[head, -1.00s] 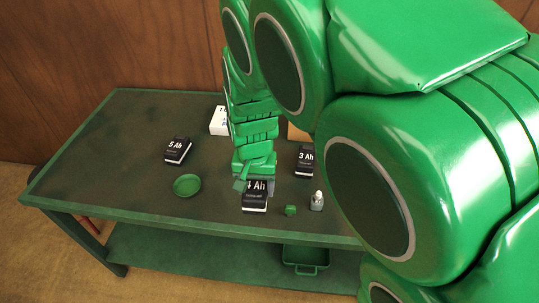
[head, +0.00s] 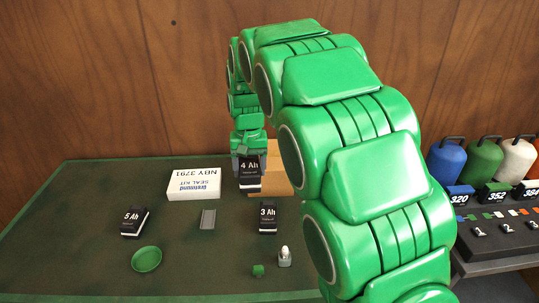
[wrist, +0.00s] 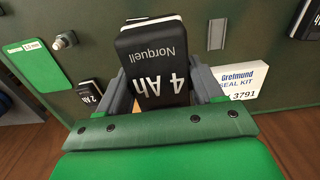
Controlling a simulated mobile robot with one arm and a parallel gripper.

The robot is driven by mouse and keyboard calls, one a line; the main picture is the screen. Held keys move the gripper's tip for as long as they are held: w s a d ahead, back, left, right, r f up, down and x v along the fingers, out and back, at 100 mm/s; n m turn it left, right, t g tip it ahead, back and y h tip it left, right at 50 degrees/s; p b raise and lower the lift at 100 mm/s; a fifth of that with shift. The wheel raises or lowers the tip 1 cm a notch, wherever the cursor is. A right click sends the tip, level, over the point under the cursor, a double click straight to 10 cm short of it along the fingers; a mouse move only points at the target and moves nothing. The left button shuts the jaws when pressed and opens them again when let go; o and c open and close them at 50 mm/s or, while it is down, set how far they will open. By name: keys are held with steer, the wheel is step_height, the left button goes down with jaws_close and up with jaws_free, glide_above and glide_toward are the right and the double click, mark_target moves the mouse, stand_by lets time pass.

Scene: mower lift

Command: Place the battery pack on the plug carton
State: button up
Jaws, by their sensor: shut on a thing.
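My gripper (head: 249,160) is shut on a black battery pack (head: 249,177) marked 4 Ah. In the wrist view the pack (wrist: 158,60) sits between the two grey fingers, label showing. In the head view it appears in front of a plain brown carton (head: 279,183) at the back of the green table, apparently above the table. The carton's left part is hidden by the pack and gripper. I see no plug label on it. I cannot tell whether the pack touches the brown carton.

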steer(key=w+d+r, duration=0.4)
steer(key=w+d, duration=0.3)
steer(key=d, duration=0.2)
glide_above(271, 163)
steer(key=shift+s+f, duration=0.1)
steer(key=shift+f, duration=4.65)
steer(key=shift+f, duration=0.15)
steer(key=shift+w+f, duration=0.2)
steer(key=shift+f, duration=1.35)
steer(key=shift+f, duration=0.15)
steer(key=o, duration=1.4)
